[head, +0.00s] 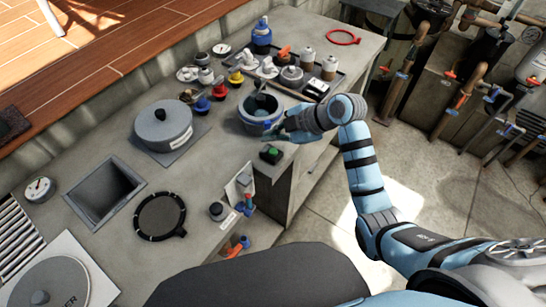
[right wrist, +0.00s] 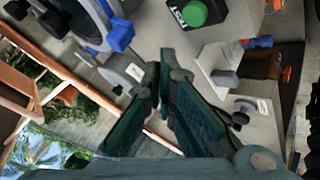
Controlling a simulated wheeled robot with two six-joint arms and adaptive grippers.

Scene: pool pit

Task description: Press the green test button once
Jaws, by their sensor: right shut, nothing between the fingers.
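The green test button (head: 272,150) is a round green cap on a small black box near the front edge of the counter. In the right wrist view the green button (right wrist: 194,12) sits at the top, beside a white TEST label. My right gripper (head: 270,132) reaches in from the right, just behind the button in the head view. Its dark green fingers (right wrist: 164,68) are shut and empty, with the button beyond and to the right of their tips. I see no contact with the button. My left gripper is not in view.
A grey open pot (head: 248,122) with a blue part stands close behind the gripper. A lidded grey pot (head: 163,126), several coloured knobs and a blue bottle (head: 262,35) crowd the counter. A white panel (head: 240,184) with a blue-handled valve is in front of the button.

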